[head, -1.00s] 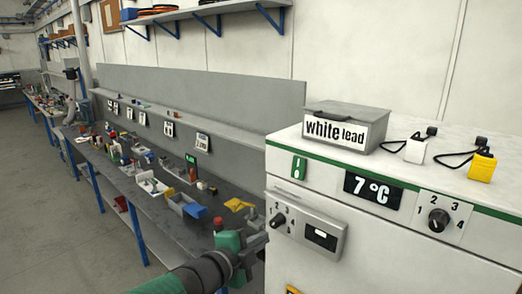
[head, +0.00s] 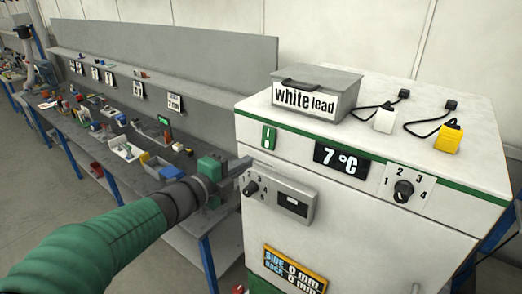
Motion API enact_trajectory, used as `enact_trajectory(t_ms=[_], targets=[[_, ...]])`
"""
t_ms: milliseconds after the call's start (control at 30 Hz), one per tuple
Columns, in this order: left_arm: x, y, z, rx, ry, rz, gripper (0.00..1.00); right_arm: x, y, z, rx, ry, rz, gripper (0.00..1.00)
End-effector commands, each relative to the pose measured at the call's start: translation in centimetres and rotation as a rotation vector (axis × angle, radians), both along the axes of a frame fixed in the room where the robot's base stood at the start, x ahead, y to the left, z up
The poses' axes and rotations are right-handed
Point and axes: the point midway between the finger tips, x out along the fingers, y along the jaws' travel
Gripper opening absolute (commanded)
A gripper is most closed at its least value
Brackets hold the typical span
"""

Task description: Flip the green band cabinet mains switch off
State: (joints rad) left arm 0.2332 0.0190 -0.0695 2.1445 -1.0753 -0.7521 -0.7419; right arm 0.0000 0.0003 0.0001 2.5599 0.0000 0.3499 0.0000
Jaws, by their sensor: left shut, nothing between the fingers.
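The white cabinet with a green band (head: 350,205) stands at the right. A small green switch plate with a white piece in its middle (head: 269,137) sits at the upper left of its front, just under the band; I take it for the mains switch. Its exact lever position is too small to tell. My left gripper (head: 246,162) is shut and empty. Its tip is in front of or beside the cabinet's left edge, below and left of the green switch; contact cannot be told. My right gripper is not in view.
The front also has a 7 °C display (head: 339,160), a dial (head: 403,190) and a grey control box (head: 280,202) with a knob, partly beside my gripper. A "white lead" box (head: 315,95) and white and yellow plugs are on top. A cluttered workbench (head: 190,215) stands left.

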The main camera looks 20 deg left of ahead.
Motion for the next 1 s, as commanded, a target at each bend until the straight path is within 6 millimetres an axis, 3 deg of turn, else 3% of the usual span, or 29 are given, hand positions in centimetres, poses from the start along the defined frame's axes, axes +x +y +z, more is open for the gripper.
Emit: enact_trajectory(t_ms=[200, 400, 833, 1000], targets=[[4.2, -1.6, -0.2, -0.003, 0.002, -0.002, 0.00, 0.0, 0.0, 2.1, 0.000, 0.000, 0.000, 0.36], [6.6, -2.5, -0.7, -0.001, 0.000, 0.000, 0.00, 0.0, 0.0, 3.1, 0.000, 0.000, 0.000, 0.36], [7.1, -2.6, -1.2, 0.000, -0.002, 0.002, 0.00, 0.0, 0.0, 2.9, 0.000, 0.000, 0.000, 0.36], [7.6, -2.7, -2.3, -0.013, -0.039, 0.002, 0.00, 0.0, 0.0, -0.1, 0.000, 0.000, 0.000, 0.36]])
